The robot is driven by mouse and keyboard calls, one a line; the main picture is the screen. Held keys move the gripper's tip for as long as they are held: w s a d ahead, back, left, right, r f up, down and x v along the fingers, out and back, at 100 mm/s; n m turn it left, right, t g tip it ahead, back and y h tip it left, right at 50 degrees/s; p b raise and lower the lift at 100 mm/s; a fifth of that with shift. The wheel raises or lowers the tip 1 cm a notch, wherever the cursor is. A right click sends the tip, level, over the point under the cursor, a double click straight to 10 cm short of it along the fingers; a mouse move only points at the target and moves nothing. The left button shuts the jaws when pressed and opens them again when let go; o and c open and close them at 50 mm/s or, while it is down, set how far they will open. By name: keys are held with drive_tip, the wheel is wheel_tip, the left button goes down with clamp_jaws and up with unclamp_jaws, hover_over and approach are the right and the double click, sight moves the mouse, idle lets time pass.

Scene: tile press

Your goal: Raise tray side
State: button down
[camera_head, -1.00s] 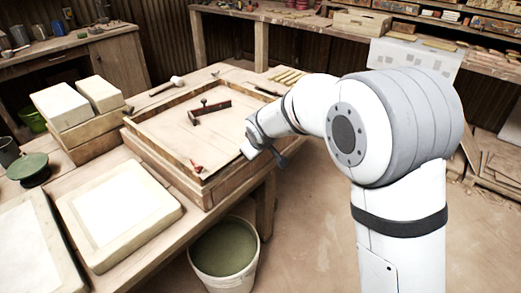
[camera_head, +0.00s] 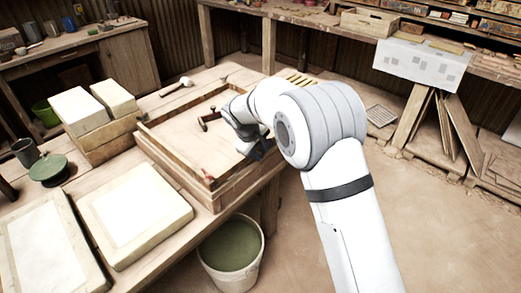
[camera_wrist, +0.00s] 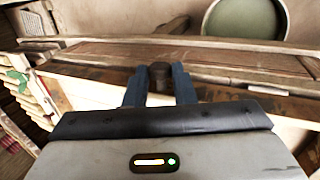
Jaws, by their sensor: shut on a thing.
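The wooden tray (camera_head: 199,181) is a shallow square frame on the workbench, with a pale floor inside. A small dark wooden tool with a handle (camera_head: 208,119) lies in it, partly hidden by my arm. A small red piece (camera_head: 208,177) sits at its near corner. My gripper (camera_head: 254,152) is at the tray's right side. In the wrist view my gripper's two blue fingers (camera_wrist: 160,83) are shut on a small brown block (camera_wrist: 160,72) beside a long wooden side board (camera_wrist: 230,76). Whether the block is fixed to that board is unclear.
A bucket of green liquid (camera_head: 231,248) stands on the floor below the bench, and also shows in the wrist view (camera_wrist: 247,18). Plaster slabs (camera_head: 134,215) lie on the bench left of the tray. A mallet (camera_head: 178,86) lies behind it.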

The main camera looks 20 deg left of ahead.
drive_tip(key=c, duration=1.2)
unclamp_jaws()
drive_tip(key=shift+c, duration=0.2)
drive_tip(key=v, duration=0.7)
drive_tip(key=shift+a+r, duration=0.15)
drive_tip(key=shift+r, duration=0.15)
drive_tip(key=shift+s, duration=0.1)
